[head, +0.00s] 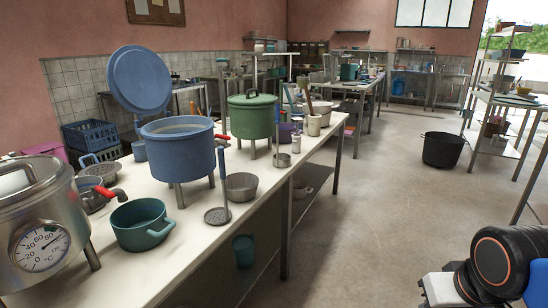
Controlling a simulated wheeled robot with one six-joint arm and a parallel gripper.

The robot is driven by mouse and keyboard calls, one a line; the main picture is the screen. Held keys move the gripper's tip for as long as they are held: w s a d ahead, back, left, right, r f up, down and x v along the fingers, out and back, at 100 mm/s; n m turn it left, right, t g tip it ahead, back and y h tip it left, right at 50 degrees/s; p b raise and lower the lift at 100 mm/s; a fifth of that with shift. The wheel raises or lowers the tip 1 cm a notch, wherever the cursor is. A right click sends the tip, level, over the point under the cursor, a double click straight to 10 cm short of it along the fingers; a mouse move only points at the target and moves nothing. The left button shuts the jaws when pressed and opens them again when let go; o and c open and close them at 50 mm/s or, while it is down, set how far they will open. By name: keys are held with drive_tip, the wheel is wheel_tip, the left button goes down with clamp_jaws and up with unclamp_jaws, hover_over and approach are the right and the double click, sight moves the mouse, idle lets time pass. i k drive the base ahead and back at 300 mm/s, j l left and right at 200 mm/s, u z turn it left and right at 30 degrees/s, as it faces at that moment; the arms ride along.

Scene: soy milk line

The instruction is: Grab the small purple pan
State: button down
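A small purple pan (286,132) appears to stand on the long white worktable (335,130), just right of the green pot (252,113). The green pot and slim upright tools in front hide part of it, and its handle cannot be made out. Only part of my own arm shows, at the bottom right corner. My gripper is not in view, so its state cannot be seen.
A blue pot (181,155), a teal pan (142,224), a grey bowl (241,187) and a steel pot with a dial (40,225) stand nearer on the table. A black tub (442,150) sits on the floor. The floor (375,215) right of the table is clear.

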sight(286, 134)
drive_tip(key=i+l+u, duration=0.35)
drive_tip(key=l, duration=0.25)
drive_tip(key=i+l+u, duration=0.3)
drive_tip(key=i+l, duration=0.15)
drive_tip(key=l, duration=0.25)
drive_tip(key=i+l, duration=0.15)
drive_tip(key=i, duration=0.15)
drive_tip(key=i+l+u, duration=0.15)
drive_tip(key=i, duration=0.2)
